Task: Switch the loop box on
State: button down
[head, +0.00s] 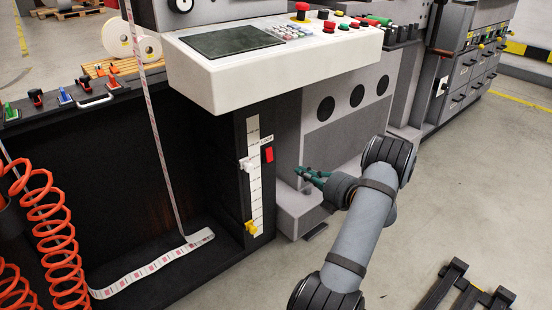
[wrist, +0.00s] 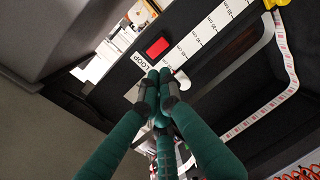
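The loop box (head: 100,180) is a dark open-sided cabinet with a strip of label web hanging into it. On its right front post is a red rocker switch (head: 269,154) beside a "LOOP" label (head: 267,140); the switch also shows in the wrist view (wrist: 157,47). I cannot tell which way the rocker is tipped. My gripper (head: 303,171) has green fingers and is right of the switch in the head view. In the wrist view its fingertips (wrist: 160,80) are together, with nothing visible between them, and appear just below the switch, apparently apart from it.
A white scale strip (head: 254,185) runs down the post, with a white slider (head: 247,164) and a yellow slider (head: 251,228). A white control panel (head: 270,60) overhangs above. Orange coiled hoses (head: 50,225) hang at left.

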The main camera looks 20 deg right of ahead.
aim_at(270, 157)
jog(key=shift+w+f, duration=0.1)
jog(key=b+x, duration=0.6)
jog(key=x, duration=0.6)
jog(key=shift+w+f, duration=0.15)
jog(key=shift+w, duration=0.1)
jog(key=shift+w+a+b, duration=0.2)
jog(key=shift+w+b, duration=0.2)
jog(key=shift+w, duration=0.25)
